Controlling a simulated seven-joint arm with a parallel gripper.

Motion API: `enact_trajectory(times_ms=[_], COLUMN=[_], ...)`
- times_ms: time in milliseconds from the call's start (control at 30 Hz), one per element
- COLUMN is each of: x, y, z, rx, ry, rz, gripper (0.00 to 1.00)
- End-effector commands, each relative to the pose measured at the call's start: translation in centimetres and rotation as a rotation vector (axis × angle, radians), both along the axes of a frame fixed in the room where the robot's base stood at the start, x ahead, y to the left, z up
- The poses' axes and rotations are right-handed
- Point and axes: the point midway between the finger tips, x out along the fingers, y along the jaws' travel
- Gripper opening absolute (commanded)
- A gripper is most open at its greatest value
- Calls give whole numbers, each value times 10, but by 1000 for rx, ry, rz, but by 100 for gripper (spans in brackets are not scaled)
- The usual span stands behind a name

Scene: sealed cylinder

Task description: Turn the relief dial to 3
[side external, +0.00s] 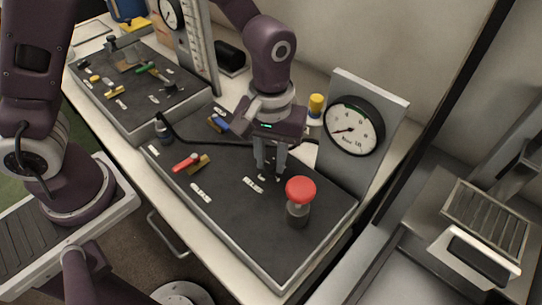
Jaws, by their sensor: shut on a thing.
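My gripper (270,168) points down onto the dark right-hand panel (230,220), in the middle of the side external view. Its fingers are shut on a small dark thing at the panel surface, which seems to be the relief dial. The fingers hide most of it, so its pointer and number cannot be read. A small white label (253,185) lies just in front of the fingers. A round pressure gauge (354,126) stands upright behind the panel, with its needle toward the lower left.
A red mushroom knob (300,190) stands close to the right of the gripper. A red-handled valve (185,163) and a blue-handled valve (218,123) sit to the left. A yellow-topped part (316,104) is behind. A second panel (130,85) with valves lies further left.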

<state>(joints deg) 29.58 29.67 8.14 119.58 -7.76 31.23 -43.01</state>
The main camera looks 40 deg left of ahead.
Motion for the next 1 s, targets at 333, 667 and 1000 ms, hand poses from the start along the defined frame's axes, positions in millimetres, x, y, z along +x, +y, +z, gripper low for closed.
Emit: enact_trajectory(times_ms=[333,667,1000], x=[0,1,0], y=[0,-1,0], z=[0,38,72], rx=[0,-4,-1], ry=[-1,-6,-2], rz=[1,-1,1], gripper=[47,47,47])
